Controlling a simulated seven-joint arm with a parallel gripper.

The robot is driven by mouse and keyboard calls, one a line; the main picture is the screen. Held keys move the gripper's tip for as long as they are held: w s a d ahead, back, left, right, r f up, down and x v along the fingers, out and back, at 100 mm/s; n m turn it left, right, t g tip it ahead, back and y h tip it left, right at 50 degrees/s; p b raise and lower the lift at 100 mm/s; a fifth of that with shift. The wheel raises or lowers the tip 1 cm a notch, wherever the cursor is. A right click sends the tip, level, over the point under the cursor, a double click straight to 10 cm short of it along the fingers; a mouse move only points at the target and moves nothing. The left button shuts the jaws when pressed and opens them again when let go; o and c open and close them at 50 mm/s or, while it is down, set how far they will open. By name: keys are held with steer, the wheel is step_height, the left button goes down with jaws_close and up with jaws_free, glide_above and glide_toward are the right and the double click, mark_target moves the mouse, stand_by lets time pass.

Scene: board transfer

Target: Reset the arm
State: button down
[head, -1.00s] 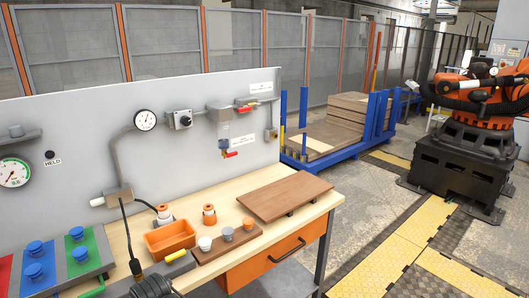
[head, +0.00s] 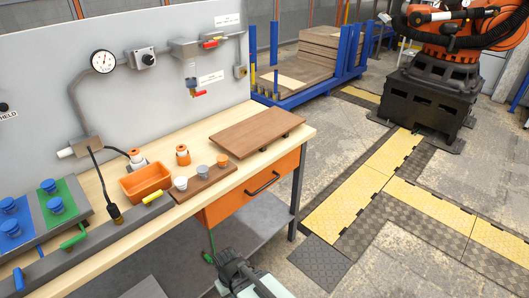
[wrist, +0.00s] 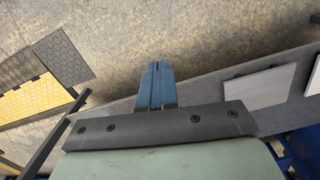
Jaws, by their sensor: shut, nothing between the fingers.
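My gripper (wrist: 158,68) shows in the wrist view with its two blue fingers together and nothing between them. It points out over the bare concrete floor, past the edge of a grey surface. In the head view part of my arm's pale green and dark end (head: 240,272) shows at the bottom edge, in front of the workbench and below its top. The fingertips cannot be made out clearly there. It looks apart from the bench's objects.
The wooden workbench (head: 105,232) carries an orange bin (head: 147,181), a brown board (head: 255,132) and a small rack with several knobs (head: 203,183). A grey lower shelf (head: 185,262) lies beneath. Open floor with yellow plates (head: 345,203) is to the right.

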steer(key=s+d+f+m+g, duration=0.2)
steer(key=s+d+f, duration=0.3)
steer(key=d, duration=0.4)
steer(key=s+d+f+m+g, duration=0.2)
steer(key=s+d+f, duration=0.4)
steer(key=d, duration=0.3)
steer(key=s+d+f+m+g, duration=0.2)
steer(key=s+d+f, duration=0.4)
steer(key=d, duration=0.3)
steer(key=shift+s+f+m, duration=0.2)
steer(key=shift+s+m, duration=0.25)
steer(key=shift+m, duration=0.05)
